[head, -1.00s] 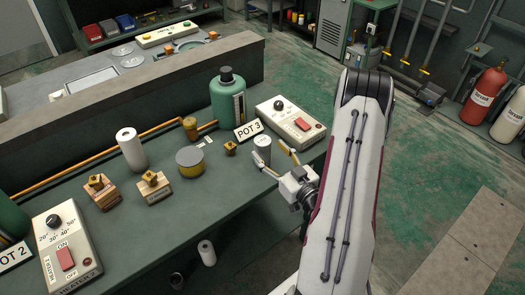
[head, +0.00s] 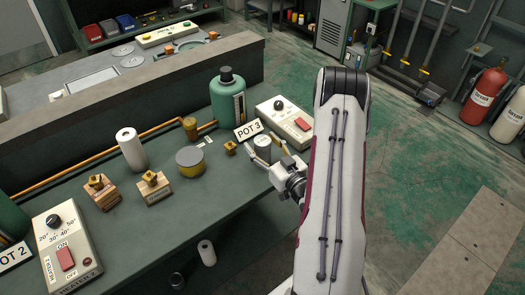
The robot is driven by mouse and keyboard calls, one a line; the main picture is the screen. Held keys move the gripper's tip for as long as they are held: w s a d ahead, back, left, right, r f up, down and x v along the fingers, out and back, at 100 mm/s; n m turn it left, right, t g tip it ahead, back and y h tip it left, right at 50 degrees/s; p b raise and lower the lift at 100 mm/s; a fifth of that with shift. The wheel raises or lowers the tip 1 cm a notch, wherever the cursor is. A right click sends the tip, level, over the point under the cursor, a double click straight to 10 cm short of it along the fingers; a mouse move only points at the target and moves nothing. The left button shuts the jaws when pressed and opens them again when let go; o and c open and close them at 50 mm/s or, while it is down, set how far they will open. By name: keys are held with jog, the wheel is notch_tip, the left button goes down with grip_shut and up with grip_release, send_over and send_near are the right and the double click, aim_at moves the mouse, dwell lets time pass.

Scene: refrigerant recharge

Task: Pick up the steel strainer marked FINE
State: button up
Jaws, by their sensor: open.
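A small steel-grey cylinder (head: 263,145) stands upright on the green bench in front of the POT 3 sign. It looks like the strainer, but any marking on it is too small to read. My gripper (head: 263,154) is open, with one finger on each side of the cylinder. I cannot tell whether the fingers touch it.
Close by are a heater box (head: 286,121), the POT 3 sign (head: 249,130), a green pot (head: 228,101), a small brass fitting (head: 230,148) and a yellow-grey round tin (head: 190,161). A white roll (head: 131,150) and wooden blocks with brass fittings (head: 154,187) stand further left. The front bench edge is clear.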

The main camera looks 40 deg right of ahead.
dwell(0.3)
jog(key=c, duration=1.4)
jog(key=shift+r, duration=0.25)
jog(key=shift+r, duration=4.75)
